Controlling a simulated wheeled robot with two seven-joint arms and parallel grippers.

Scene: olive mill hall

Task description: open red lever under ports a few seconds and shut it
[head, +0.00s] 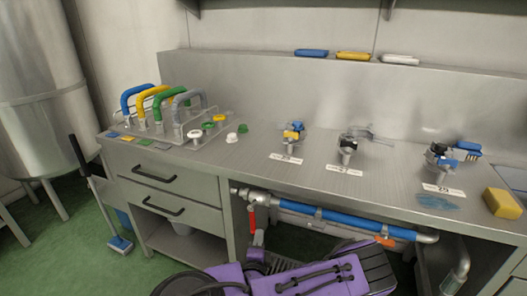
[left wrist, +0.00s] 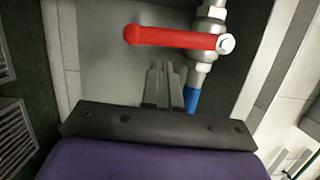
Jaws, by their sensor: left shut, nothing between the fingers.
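The red lever (head: 252,221) hangs down from a metal valve at the left end of the blue pipe (head: 345,221), under the counter. In the left wrist view the red lever (left wrist: 172,37) stands across the line of the pipe, joined to the valve (left wrist: 208,28) by a nut at its right end. My left gripper (left wrist: 166,72) is shut and empty, its fingertips just below the lever in that view, seemingly apart from it. In the head view my purple left gripper (head: 257,262) is below the lever, its fingers partly hidden. My right gripper is not in view. Three ports (head: 292,139) (head: 347,147) (head: 437,160) stand on the counter above.
The steel counter (head: 270,165) overhangs the pipe. A drawer unit (head: 165,180) closes off the left side. A bent pipe (head: 456,275) drops at the right. Colored handles, caps and a yellow sponge (head: 502,203) lie on top. A broom-like tool (head: 119,243) leans at the left.

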